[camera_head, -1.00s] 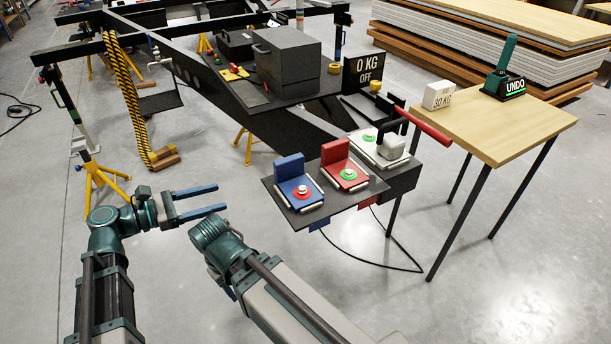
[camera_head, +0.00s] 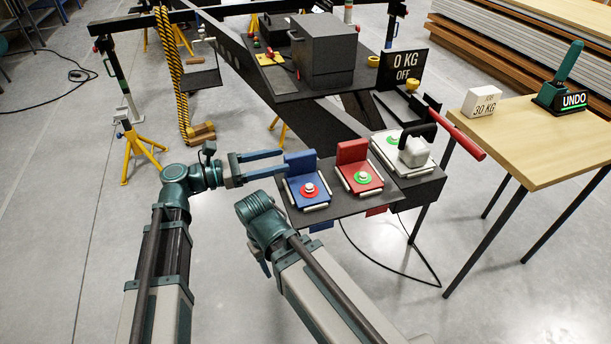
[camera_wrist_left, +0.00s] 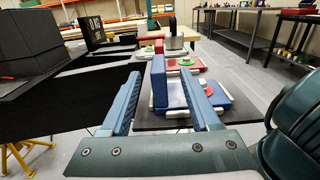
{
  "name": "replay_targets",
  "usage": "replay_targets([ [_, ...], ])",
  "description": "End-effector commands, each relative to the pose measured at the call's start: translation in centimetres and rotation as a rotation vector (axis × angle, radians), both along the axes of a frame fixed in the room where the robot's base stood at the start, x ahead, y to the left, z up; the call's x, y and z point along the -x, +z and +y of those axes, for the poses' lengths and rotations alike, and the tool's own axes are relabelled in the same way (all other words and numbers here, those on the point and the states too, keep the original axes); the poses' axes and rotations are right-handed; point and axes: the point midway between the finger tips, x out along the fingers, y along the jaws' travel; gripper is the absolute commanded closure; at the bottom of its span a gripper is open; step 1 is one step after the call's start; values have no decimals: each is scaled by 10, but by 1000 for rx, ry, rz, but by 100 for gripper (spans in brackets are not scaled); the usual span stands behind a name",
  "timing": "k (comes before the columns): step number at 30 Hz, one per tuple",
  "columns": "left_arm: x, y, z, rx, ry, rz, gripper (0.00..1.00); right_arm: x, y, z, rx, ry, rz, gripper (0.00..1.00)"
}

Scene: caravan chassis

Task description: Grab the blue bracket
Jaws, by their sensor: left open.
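The blue bracket (camera_head: 301,163) stands on the left part of a dark plate, its upright back above a base with a red ring and pale knob. It also shows in the left wrist view (camera_wrist_left: 159,84), its upright lined up between my fingers. My left gripper (camera_head: 284,162) is open and empty, its fingertips at the bracket's left edge in the head view. I cannot tell whether they touch it. In the left wrist view, the left gripper's (camera_wrist_left: 159,74) two blue fingers point forward. My right arm shows in the head view, but its gripper does not.
A red bracket (camera_head: 353,153) with a green ring stands just right of the blue one. Beyond it is a white unit with a black handle (camera_head: 417,134). A wooden table (camera_head: 520,130) stands at right.

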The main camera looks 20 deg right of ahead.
Motion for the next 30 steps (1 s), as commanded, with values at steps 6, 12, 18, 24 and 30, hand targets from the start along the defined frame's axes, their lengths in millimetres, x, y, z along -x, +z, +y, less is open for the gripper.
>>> replay_targets([
  [6, -2, 0, -37, 0, -2, -1, 38, 0, 0, 0, 0, 0, 0, 50],
  [12, -2, 0, -48, 0, 0, -1, 38, 0, 0, 0, 0, 0, 0, 50],
  [18, -2, -1, -51, 0, 0, -1, 38, 0, -1, 0, 0, 0, 0, 50],
  [24, -5, -7, -72, 0, -2, -1, 38, 0, -7, 0, 0, 0, 0, 50],
  [30, -6, -7, -98, 0, -1, -1, 38, 0, -7, 0, 0, 0, 0, 50],
])
